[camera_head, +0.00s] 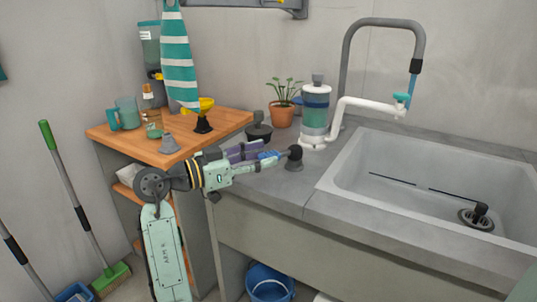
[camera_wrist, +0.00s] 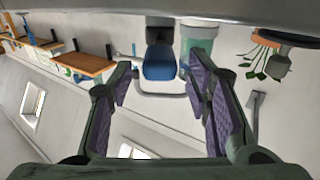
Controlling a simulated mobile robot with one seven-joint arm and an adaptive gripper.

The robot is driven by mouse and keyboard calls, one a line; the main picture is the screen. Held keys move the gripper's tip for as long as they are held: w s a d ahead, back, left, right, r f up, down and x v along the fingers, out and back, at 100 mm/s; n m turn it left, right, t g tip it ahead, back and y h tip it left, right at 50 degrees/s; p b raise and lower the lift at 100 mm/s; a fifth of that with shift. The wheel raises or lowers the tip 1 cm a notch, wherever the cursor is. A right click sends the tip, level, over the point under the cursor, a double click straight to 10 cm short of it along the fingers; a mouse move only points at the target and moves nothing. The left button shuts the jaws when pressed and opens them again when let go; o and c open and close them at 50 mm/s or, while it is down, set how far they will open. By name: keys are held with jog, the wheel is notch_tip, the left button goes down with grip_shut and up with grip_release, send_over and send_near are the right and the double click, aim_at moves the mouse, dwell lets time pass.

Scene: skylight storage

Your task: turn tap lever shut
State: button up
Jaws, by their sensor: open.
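A blue lever (camera_head: 268,155) sticks out sideways from a dark upright fitting (camera_head: 294,160) on the grey counter, left of the sink. My gripper (camera_head: 252,163) is at the lever's left, with its purple-padded fingers spread apart. In the wrist view, which is upside down, the blue lever (camera_wrist: 158,63) shows ahead in the gap between the fingers of my gripper (camera_wrist: 160,84). I cannot tell whether a finger touches it.
A green-and-white canister (camera_head: 316,112) and a potted plant (camera_head: 281,113) stand behind the lever. A dark lidded pot (camera_head: 258,130) is close behind my gripper.

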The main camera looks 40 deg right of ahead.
jog(key=w+a, duration=0.1)
jog(key=a, duration=0.8)
jog(key=shift+w+a, duration=0.15)
